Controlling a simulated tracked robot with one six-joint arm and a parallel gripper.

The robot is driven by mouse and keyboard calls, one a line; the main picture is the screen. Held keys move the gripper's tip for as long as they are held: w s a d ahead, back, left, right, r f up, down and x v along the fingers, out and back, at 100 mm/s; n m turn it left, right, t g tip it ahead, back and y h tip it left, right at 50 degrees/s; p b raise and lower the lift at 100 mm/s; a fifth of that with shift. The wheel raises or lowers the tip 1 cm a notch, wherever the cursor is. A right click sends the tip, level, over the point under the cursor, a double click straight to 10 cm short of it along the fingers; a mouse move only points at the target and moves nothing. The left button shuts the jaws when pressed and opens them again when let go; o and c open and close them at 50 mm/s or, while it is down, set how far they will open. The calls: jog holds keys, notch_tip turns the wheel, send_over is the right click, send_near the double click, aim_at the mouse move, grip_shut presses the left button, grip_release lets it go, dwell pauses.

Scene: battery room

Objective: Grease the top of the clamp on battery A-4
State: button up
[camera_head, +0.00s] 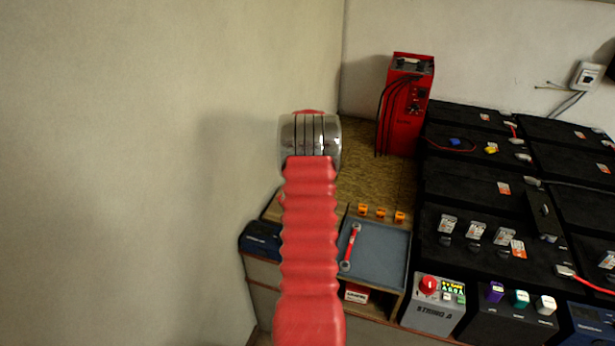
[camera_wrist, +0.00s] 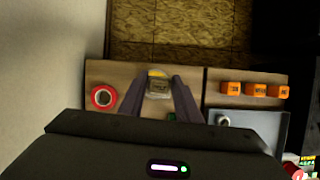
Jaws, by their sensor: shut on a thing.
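In the head view my red arm hides the gripper. Black batteries (camera_head: 470,183) stand in rows on the right of the head view, with white-and-orange labels and several grey clamps or terminals. The labels are too small to read, so I cannot tell which battery is A-4.
A grey tray (camera_head: 377,272) with a red-handled wrench (camera_head: 350,247) lies left of the batteries, with orange blocks (camera_head: 380,213) behind it. A red tape roll (camera_wrist: 103,97) is left of my fingers. A red charger (camera_head: 405,105) stands at the back; a wall (camera_head: 150,150) is left.

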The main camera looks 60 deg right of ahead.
jog(key=shift+w, duration=0.3)
jog(key=shift+f, duration=3)
jog(key=shift+s+a+f, duration=0.1)
jog(key=shift+a+f, duration=0.05)
jog(key=shift+f, duration=0.5)
dwell(0.5)
jog(key=shift+r, duration=3.7)
jog(key=shift+s, duration=0.1)
